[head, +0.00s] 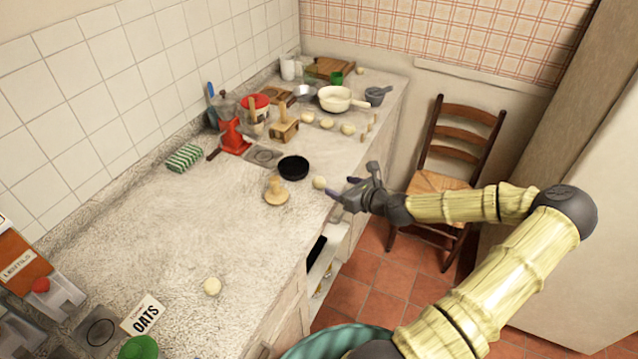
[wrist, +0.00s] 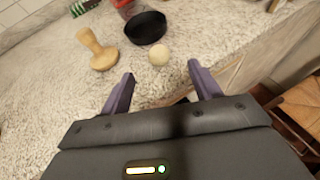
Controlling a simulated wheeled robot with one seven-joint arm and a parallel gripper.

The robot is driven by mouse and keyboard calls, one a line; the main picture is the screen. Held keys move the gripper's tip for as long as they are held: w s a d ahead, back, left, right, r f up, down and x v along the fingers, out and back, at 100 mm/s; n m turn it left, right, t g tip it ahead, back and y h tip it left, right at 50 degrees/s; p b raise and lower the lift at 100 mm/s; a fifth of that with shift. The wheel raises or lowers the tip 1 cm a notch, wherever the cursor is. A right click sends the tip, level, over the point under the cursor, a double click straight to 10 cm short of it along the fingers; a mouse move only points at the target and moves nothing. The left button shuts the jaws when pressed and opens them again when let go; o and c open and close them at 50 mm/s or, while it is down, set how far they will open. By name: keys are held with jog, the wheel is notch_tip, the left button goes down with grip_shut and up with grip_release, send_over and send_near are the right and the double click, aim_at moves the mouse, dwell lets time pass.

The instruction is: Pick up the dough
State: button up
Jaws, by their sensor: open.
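A small pale dough ball (head: 320,183) lies on the stone counter near its front edge, just right of a wooden press. In the wrist view the dough ball (wrist: 158,54) sits ahead of my fingers, roughly between their lines and apart from them. My gripper (head: 342,188) is open and empty, beside the dough at the counter's edge; its two purple fingers (wrist: 160,84) show spread in the wrist view. Another pale ball (head: 212,286) lies alone on the near part of the counter, and several more (head: 327,123) lie farther back.
A black bowl (head: 294,167) and the wooden press (head: 276,192) stand close to the dough. A red grinder (head: 234,138), a wooden stand (head: 285,130) and a cream pan (head: 336,98) are behind. A chair (head: 455,160) stands right of the counter. The counter's middle left is clear.

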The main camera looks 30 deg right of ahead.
aim_at(319, 184)
jog(key=x, duration=0.6)
jog(key=shift+w+p, duration=0.15)
jog(key=shift+p, duration=0.25)
jog(key=shift+a, duration=0.2)
jog(key=shift+p+x, duration=0.95)
jog(key=shift+x, duration=1.45)
jog(key=shift+a+f, duration=0.1)
jog(key=shift+a, duration=0.05)
jog(key=shift+c, duration=0.4)
jog(key=c, duration=1)
